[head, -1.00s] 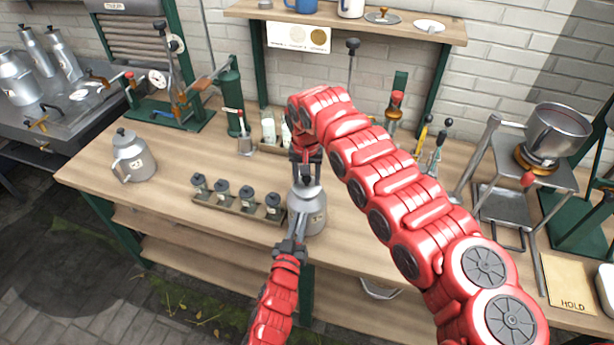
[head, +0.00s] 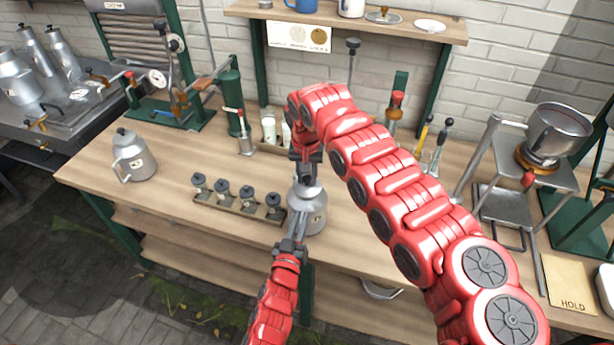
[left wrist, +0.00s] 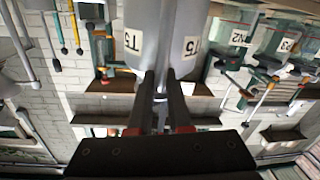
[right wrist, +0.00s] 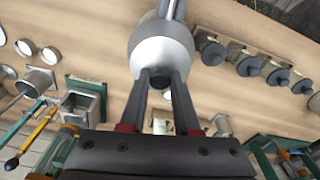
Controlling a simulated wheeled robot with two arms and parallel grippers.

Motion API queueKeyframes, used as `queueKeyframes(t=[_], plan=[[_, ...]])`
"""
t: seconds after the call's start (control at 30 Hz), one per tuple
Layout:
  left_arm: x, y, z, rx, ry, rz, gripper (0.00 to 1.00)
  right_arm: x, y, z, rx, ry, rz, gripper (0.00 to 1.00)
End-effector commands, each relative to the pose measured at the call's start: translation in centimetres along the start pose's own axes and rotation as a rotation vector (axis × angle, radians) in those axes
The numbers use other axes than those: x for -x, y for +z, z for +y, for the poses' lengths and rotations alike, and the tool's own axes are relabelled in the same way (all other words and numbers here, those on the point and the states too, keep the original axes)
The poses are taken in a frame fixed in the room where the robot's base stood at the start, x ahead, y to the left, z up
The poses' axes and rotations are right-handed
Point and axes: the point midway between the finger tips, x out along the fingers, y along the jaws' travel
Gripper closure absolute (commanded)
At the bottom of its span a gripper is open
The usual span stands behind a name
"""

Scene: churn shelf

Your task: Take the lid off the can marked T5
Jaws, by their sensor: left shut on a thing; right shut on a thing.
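The grey metal can (head: 314,221) stands upright on the bench, right of the small row of canisters. Its T5 labels show in the left wrist view, where the can (left wrist: 182,25) fills the top middle. My left gripper (head: 299,229) is shut on the can's handle from the front; its fingers also show in the left wrist view (left wrist: 162,78). My right gripper (head: 306,180) points down from above and is shut on the dark lid knob (right wrist: 160,80). The lid appears seated on the can; its rim is mostly hidden by the fingers.
A rack (head: 235,206) of several small dark-topped canisters is close on the left. Another grey can (head: 136,160) stands at the bench's left end. The bench front edge is close below.

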Motion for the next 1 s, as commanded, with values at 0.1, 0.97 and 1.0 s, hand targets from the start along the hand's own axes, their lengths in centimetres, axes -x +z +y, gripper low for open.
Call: queueKeyframes(t=[0.1, 0.97, 1.0], plan=[[0.0, -0.1, 0.0, 0.000, 0.000, 0.003, 1.00, 0.5, -0.1, 0.0, 0.000, -0.001, 0.002, 1.00], [0.0, 0.0, 0.0, 0.001, 0.000, 0.000, 1.00, 3.1, -0.5, 0.0, 0.000, -0.001, 0.007, 1.00], [0.0, 0.0, 0.0, 0.001, 0.000, 0.000, 1.00, 3.6, -0.6, 0.0, 0.000, -0.002, 0.008, 1.00]])
